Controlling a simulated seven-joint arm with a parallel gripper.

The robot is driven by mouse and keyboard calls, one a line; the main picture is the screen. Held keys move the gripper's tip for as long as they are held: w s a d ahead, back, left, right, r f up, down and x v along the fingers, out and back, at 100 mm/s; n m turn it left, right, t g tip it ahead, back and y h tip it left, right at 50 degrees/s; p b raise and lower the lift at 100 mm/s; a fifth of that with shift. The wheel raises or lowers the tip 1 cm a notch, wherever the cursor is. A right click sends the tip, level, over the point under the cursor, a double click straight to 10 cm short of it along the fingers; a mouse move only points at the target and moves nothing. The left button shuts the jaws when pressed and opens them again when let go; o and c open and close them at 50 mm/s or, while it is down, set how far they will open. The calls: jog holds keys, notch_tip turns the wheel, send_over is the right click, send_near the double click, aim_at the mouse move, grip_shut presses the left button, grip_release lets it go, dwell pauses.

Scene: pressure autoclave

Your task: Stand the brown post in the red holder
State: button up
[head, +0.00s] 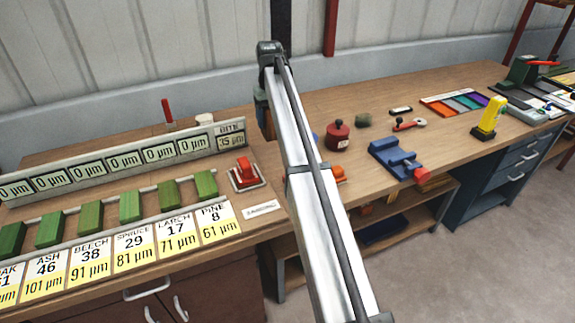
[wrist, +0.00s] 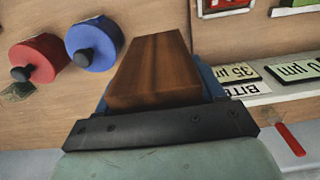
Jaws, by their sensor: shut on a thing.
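My gripper (wrist: 160,75) is shut on the brown post (wrist: 152,68), a wooden block seen between its blue fingers in the wrist view. In the head view my arm hides the post and most of the gripper. A red upright piece on a flat red-edged base (head: 246,173), likely the red holder, sits right of the row of green blocks. In the wrist view a red-edged piece (wrist: 222,8), probably the same base, is cut off by the top edge. The post is apart from it.
A red round pot (head: 338,135) and a blue one (wrist: 94,45) with black knobs stand beside the post in the wrist view. A display rail (head: 110,165) runs behind the green blocks. A blue vise (head: 398,158) stands to the right.

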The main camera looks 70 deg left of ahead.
jog(key=w+d, duration=0.2)
jog(key=d, duration=1.4)
jog(key=shift+w+a+f, duration=0.1)
jog(key=shift+w+f, duration=0.05)
jog(key=shift+f, duration=2.25)
jog(key=shift+w+a+f, duration=0.1)
jog(key=shift+f, duration=2.25)
jog(key=shift+f, duration=0.1)
jog(key=o, duration=1.3)
notch_tip(320, 180, up, 12)
jog(key=shift+r, duration=0.1)
